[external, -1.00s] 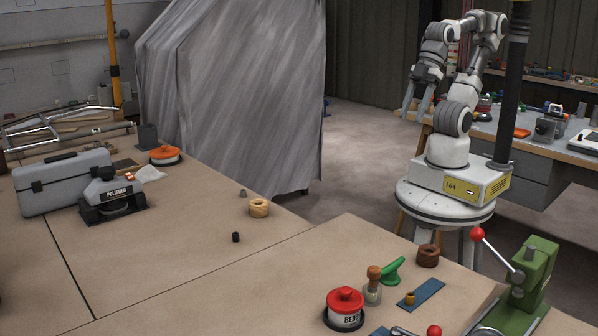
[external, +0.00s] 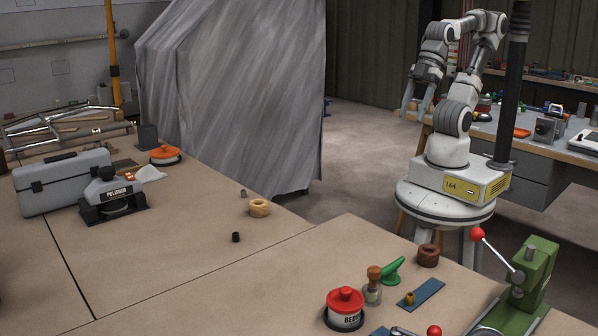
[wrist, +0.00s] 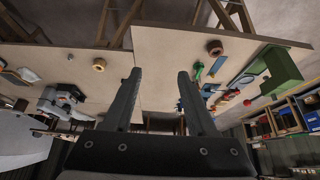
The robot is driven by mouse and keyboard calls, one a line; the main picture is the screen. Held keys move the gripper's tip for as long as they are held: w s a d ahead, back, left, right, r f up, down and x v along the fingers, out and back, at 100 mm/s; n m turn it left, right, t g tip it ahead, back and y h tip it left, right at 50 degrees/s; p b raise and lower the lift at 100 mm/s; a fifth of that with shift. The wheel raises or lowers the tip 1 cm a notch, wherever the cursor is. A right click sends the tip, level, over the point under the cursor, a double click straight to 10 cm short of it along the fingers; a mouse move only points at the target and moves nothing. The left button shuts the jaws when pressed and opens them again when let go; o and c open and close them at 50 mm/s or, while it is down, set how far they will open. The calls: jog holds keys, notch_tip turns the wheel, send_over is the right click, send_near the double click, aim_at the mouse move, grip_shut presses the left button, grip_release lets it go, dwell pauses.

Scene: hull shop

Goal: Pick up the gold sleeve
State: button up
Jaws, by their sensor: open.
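The gold sleeve (external: 410,298) is a small yellow-gold cylinder standing on a blue strip (external: 428,291) on the near bench, in the right part of the external view. My gripper (external: 417,107) is open and empty, held up in front of my arm beyond the benches, well away from the sleeve. In the wrist view its two fingers (wrist: 159,75) stand apart with nothing between them.
Around the sleeve stand a green curved piece (external: 391,271), a brown ring (external: 429,255), a cork-topped jar (external: 373,285), a red-lidded tin (external: 345,309) and a green press (external: 530,285) with a red-knobbed lever. A wooden ring (external: 259,208) and black sleeve (external: 236,237) lie left, with clear bench around.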

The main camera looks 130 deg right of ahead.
jog(key=w+a+r+n+t+y+p, duration=0.1)
jog(key=w+a+r+n+t, duration=0.15)
jog(key=w, duration=0.45)
jog(key=w+a+r+n+t, duration=0.1)
jog(key=w+r+n+t, duration=0.2)
jog(key=w, duration=0.4)
jog(key=w+a+r+n+t+y+p, duration=0.1)
jog(key=w+a+r+n+t, duration=0.1)
jog(key=w, duration=0.5)
jog(key=g+y+b, duration=0.3)
jog(key=y+b, duration=0.2)
jog(key=b, duration=0.2)
send_near(410, 294)
jog(key=shift+w+a+f+m+b, duration=0.4)
jog(key=shift+f+b, duration=0.35)
jog(key=shift+b, duration=0.35)
jog(key=shift+b+x, duration=0.6)
jog(key=shift+x, duration=2.7)
jog(key=shift+r, duration=0.1)
grip_shut()
